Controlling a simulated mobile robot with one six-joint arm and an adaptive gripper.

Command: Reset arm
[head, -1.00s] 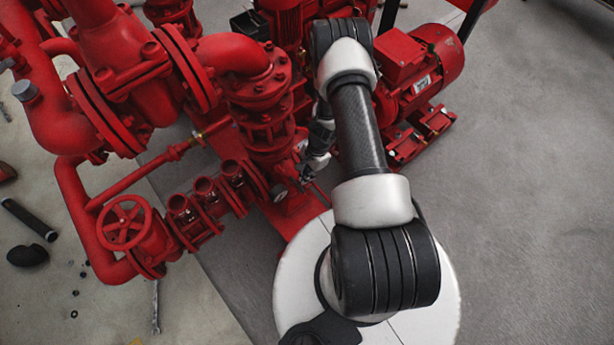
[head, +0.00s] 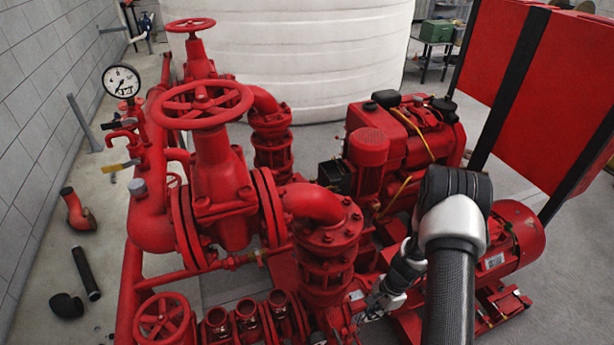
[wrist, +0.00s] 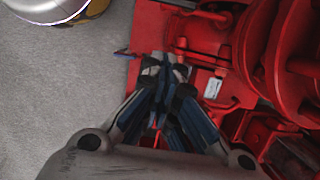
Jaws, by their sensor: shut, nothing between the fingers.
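My arm reaches in from the lower right of the head view, bends at a black joint, and runs down to the left. My gripper (head: 362,308) is low beside the flanged red vertical pipe (head: 328,245), small and partly lost among the pump parts. In the wrist view my gripper (wrist: 166,72) shows its dark fingers drawn together over the red pump base (wrist: 205,85), with nothing held between them. I cannot tell whether the fingertips touch the base.
Red pipework with large handwheels (head: 202,105) and a pressure gauge (head: 121,81) fills the left. A red motor (head: 515,238) stands close right of my arm. Behind are a white tank (head: 320,60) and a red panel (head: 560,60). Loose black fittings (head: 66,306) lie on the left floor.

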